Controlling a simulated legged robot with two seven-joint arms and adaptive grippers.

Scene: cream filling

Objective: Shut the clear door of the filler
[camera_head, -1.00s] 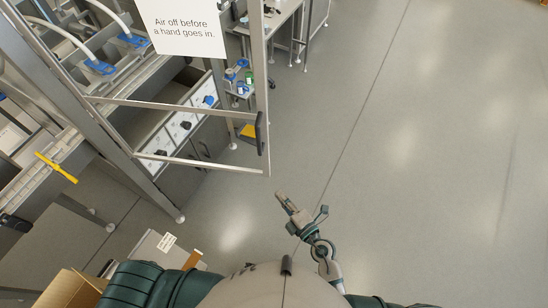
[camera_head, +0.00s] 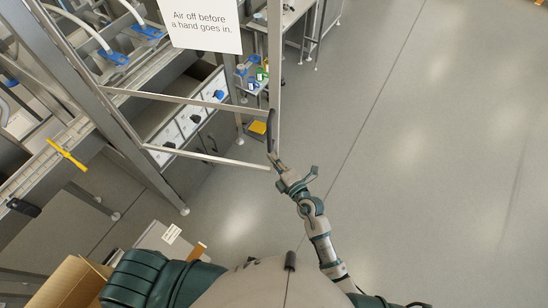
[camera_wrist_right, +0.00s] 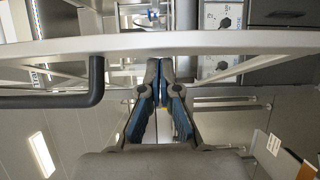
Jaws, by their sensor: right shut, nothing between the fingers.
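The clear door (camera_head: 205,157) of the filler stands open, its metal frame swung out to the right of the machine. Its black handle (camera_head: 270,126) is on the free edge. My right gripper (camera_head: 273,157) is shut and empty at the lower end of that edge, just below the handle. In the right wrist view, the door's frame bar (camera_wrist_right: 220,42) crosses in front of the shut fingertips (camera_wrist_right: 160,66), with the black handle (camera_wrist_right: 96,84) to their left. I cannot tell whether the fingertips touch the bar. My left gripper is out of view.
A sign (camera_head: 202,22) about turning air off hangs on the door. The filler's frame (camera_head: 120,125) stands at the left, with a yellow lever (camera_head: 67,154). A cardboard box (camera_head: 72,284) is at the lower left. The floor (camera_head: 430,170) at the right is clear.

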